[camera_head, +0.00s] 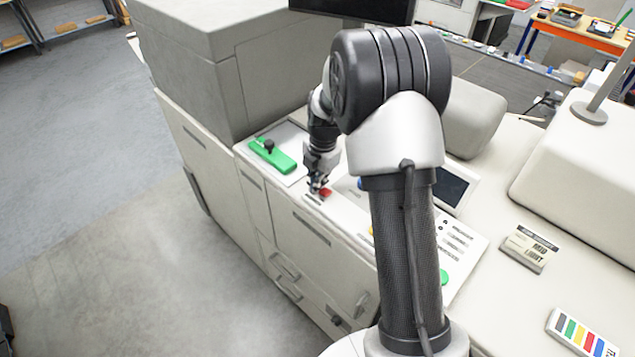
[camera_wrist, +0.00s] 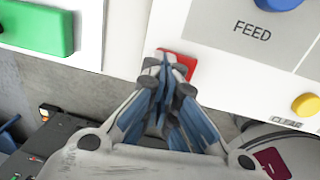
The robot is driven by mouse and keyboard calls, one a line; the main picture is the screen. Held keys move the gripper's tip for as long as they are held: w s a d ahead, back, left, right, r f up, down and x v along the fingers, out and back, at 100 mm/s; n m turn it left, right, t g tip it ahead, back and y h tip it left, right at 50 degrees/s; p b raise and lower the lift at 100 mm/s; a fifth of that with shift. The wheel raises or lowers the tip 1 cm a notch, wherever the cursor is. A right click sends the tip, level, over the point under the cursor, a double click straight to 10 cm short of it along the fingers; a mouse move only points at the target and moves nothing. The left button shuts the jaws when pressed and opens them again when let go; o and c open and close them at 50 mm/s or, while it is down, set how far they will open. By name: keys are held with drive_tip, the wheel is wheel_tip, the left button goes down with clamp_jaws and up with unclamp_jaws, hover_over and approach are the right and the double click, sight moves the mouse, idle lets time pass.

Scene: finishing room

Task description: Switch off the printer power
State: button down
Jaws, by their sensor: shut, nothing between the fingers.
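The printer is a large pale machine (camera_head: 215,150) along the left and middle of the head view. A red switch (camera_head: 326,191) sits on its front top edge. In the wrist view the red switch (camera_wrist: 181,62) shows on a white panel, partly hidden behind my fingers. My gripper (camera_head: 317,188) is shut and empty, with its fingertips over the red switch; it also shows in the wrist view (camera_wrist: 165,65). I cannot tell whether the tips touch the switch, nor which position the switch is in.
A green handle (camera_head: 272,155) with a black knob lies left of my gripper. The wrist view shows a blue button (camera_wrist: 280,3) by a FEED label and a yellow button (camera_wrist: 306,105). A small screen (camera_head: 452,187) stands right of my arm. Open floor (camera_head: 130,260) lies left.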

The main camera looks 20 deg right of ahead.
sight(325, 195)
drive_tip(key=shift+s+d, duration=0.25)
drive_tip(key=shift+s, duration=0.6)
drive_tip(key=shift+w, duration=0.1)
drive_tip(key=shift+r, duration=0.2)
wheel_tip(325, 195, up, 12)
drive_tip(key=s, duration=0.1)
drive_tip(key=shift+d+f, duration=0.2)
drive_tip(key=shift+d, duration=0.05)
